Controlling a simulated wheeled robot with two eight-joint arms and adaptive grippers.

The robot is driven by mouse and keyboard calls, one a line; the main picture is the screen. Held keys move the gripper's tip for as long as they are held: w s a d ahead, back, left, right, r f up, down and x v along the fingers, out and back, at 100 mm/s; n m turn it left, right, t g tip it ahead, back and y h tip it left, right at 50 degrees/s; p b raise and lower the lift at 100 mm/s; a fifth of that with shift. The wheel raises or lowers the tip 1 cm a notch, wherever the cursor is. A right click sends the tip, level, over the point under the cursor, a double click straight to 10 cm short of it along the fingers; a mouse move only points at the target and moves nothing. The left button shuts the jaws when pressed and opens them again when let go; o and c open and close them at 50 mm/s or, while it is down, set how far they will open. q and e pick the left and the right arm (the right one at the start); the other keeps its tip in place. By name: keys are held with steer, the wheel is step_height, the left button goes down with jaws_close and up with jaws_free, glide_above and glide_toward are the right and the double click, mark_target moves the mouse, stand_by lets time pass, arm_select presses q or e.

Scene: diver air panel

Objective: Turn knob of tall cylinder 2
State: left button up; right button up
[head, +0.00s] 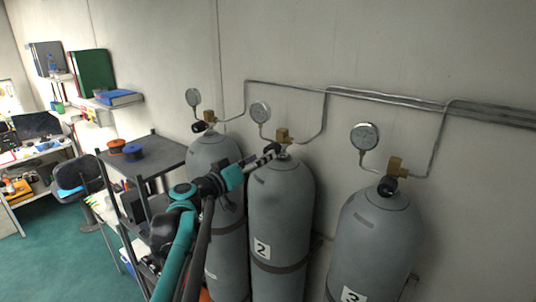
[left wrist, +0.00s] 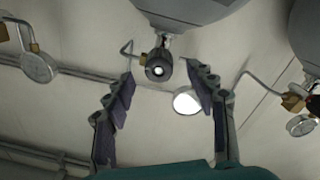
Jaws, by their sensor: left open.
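Tall cylinder 2 (head: 282,200) is the middle grey cylinder, with a white "2" label. Its brass valve (head: 282,134) shows at its top, with a round gauge (head: 260,112) to the left. My left gripper (head: 270,150) reaches in from the lower left to the front of this valve and partly covers the knob. In the left wrist view the black knob (left wrist: 158,68) with a bright centre faces the camera. My left gripper (left wrist: 160,78) is open there, one finger on each side of the knob, with gaps visible. My right gripper is not in view.
A grey cylinder (head: 213,153) stands close on the left, with its own black knob (head: 198,127). Cylinder 3 (head: 375,240) stands on the right, apart. Metal pipes (head: 385,97) run along the wall behind. A dark shelf rack (head: 150,154) stands left of the cylinders.

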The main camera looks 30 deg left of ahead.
arm_select(q)
steer(key=s, duration=0.6)
steer(key=shift+s+a, duration=0.35)
steer(key=shift+s, duration=0.05)
steer(key=shift+f, duration=0.1)
steer(key=s+d+f+m+g+h+b, duration=0.1)
steer(key=s+d+f+g+b, duration=0.1)
steer(key=d+f+b, duration=0.65)
steer(key=s+d+f+m+g+b, duration=0.1)
steer(key=d+f+g+b, duration=0.3)
steer(key=f, duration=0.9)
steer(key=s+d+f+g+h+b, duration=0.1)
steer(key=s+d+f+b, duration=0.15)
steer(key=d+f, duration=0.6)
steer(key=s+f+g+y+b, duration=0.1)
steer(key=s+f+b, duration=0.2)
steer(key=f, duration=0.6)
steer(key=s+d+f+m+g+y+b, duration=0.1)
steer(key=s+f+b, duration=0.2)
steer(key=f+b, duration=0.3)
steer(key=s+d+f+g+y+b, duration=0.1)
steer(key=f+b, duration=0.4)
steer(key=f, duration=0.7)
steer(key=s+y, duration=0.1)
steer(key=s, duration=0.1)
steer(key=shift+s+f+m+g, duration=0.2)
steer(key=shift+s+m+g, duration=0.1)
steer(key=shift+m+g, duration=0.1)
